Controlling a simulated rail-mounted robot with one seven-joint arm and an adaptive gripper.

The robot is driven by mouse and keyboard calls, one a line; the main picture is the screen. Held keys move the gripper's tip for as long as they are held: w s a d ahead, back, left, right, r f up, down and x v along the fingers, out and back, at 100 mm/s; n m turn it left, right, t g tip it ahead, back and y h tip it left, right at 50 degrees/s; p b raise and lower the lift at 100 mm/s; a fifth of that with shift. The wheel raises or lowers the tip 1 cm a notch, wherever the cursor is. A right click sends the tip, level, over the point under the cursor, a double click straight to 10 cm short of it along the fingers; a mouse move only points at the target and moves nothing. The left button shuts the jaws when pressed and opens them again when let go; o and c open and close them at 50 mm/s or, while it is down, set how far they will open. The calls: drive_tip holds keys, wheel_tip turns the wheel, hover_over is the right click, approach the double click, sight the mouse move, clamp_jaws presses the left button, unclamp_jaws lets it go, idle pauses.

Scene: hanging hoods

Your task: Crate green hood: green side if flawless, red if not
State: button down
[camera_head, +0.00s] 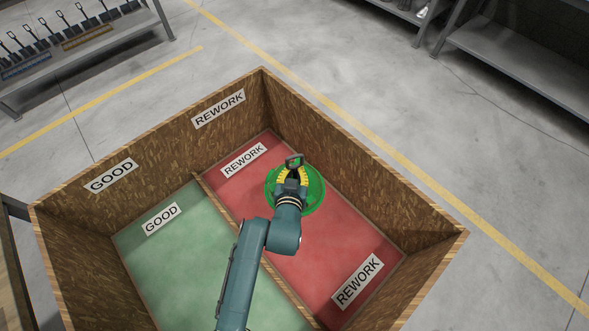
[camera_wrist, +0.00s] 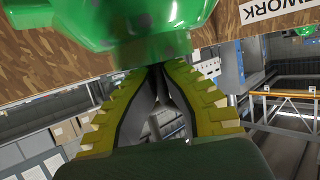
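The green hood (camera_head: 315,190) is a round, glossy piece over the red side (camera_head: 330,245) of the wooden crate, mostly behind my gripper in the head view. In the wrist view the hood (camera_wrist: 85,22) fills the top, and a patch of dark specks shows on its surface. My gripper (camera_wrist: 158,70) has its yellow ribbed fingers closed together at the hood's narrow neck. My gripper (camera_head: 294,172) also shows in the head view over the red side. The green side (camera_head: 190,260) looks empty. The hood's height above the floor is hard to tell.
A low divider (camera_head: 235,235) splits the crate (camera_head: 360,150); its high walls surround both sides. Labels read GOOD (camera_head: 111,175) and REWORK (camera_head: 219,108).

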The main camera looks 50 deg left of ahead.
wheel_tip(320, 180, down, 24)
drive_tip(key=b, duration=1.8)
drive_tip(key=shift+r, duration=0.2)
drive_tip(key=shift+f, duration=0.5)
drive_tip(key=c, duration=1.7)
unclamp_jaws()
drive_tip(key=o, duration=0.5)
drive_tip(key=shift+a, duration=0.1)
drive_tip(key=shift+o, duration=0.2)
drive_tip(key=v, duration=1.2)
